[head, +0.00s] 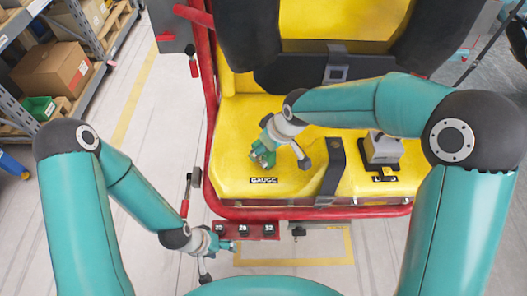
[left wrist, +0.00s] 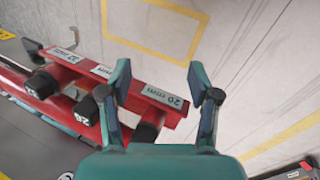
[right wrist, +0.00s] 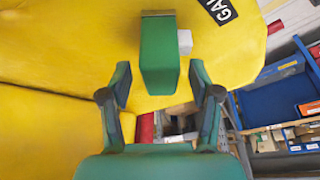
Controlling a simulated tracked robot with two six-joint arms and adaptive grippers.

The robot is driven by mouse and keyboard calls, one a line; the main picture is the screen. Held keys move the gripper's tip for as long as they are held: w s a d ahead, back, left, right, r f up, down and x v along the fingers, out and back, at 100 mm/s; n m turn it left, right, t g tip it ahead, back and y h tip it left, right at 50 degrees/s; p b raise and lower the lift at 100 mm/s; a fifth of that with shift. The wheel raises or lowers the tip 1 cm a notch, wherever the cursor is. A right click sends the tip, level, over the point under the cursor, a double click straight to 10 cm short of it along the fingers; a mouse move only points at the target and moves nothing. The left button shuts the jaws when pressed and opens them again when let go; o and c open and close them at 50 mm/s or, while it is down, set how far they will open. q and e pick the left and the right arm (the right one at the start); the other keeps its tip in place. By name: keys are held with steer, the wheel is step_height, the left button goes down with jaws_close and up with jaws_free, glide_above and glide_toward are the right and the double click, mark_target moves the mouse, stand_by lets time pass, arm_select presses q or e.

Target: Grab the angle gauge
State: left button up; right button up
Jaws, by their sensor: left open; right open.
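A green block with a small pale grey piece beside it, likely the angle gauge (right wrist: 158,60), is on the yellow seat near the GAUGE label (head: 264,181). My right gripper (right wrist: 160,85) is open, its fingers either side of the block's near end in the right wrist view, with visible gaps. In the head view my right gripper (head: 263,155) is over the seat's left part and the block is hard to tell from its fingers. My left gripper (head: 228,245) is open at the red bar's left end; in the left wrist view its fingertips (left wrist: 160,82) flank the bar's end.
The red bar (head: 246,239) carries numbered labels and black sockets below the seat edge. A grey device (head: 383,147) stands on the seat at right, beyond a black strap (head: 333,170). Shelves with boxes (head: 55,72) stand at left. The floor between is clear.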

jaws_close()
stand_by(0.3)
